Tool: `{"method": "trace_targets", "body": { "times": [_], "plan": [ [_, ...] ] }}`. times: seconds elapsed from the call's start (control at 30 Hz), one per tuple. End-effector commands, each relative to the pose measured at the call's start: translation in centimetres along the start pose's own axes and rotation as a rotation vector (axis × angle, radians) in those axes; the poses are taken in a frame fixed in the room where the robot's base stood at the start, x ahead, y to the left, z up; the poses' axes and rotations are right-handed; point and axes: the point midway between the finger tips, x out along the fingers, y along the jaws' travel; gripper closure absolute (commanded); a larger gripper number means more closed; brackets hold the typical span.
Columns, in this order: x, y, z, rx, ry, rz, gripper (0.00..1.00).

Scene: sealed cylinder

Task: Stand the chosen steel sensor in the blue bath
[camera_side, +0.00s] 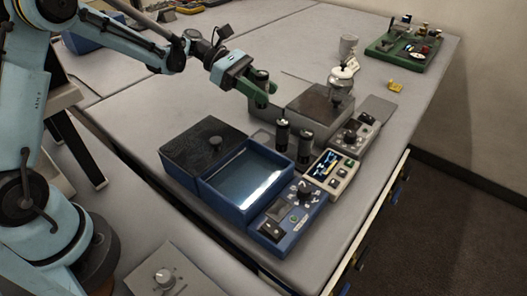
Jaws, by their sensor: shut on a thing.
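The blue bath (213,197) is an open box with a shiny, pale floor or liquid inside, in the middle of the bench. My gripper (261,88), with green fingers, is behind the bath and is shut on a dark-topped steel sensor (262,76). The held sensor looks upright; its lower part is partly hidden by the fingers, and I cannot tell whether it clears the surface below. Two similar sensors, a left one (282,134) and a right one (304,148), stand upright behind the bath's right side.
A dark lid-like block (203,143) adjoins the bath's left side. A blue control panel (289,217) and a beige display unit (329,175) lie to its right. A grey box (318,108) with a silver pot (341,82) stands behind.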

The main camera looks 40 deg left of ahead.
Motion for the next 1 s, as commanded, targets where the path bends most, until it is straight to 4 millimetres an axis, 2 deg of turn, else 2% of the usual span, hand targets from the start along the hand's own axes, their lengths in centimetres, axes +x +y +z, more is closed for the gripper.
{"method": "trace_targets", "body": {
  "times": [0.17,0.4,0.63,0.8,1.0],
  "plan": [
    [0.3,0.0,-0.6,-0.001,0.0,0.001,0.98],
    [1.8,0.1,-4.3,-0.001,-0.001,0.002,0.98],
    [2.5,0.1,-6.1,-0.001,0.0,0.002,0.98],
    [3.4,0.1,-8.1,-0.001,-0.001,0.002,0.98],
    [3.7,0.0,-8.9,-0.001,-0.001,0.002,0.98]
  ]
}}
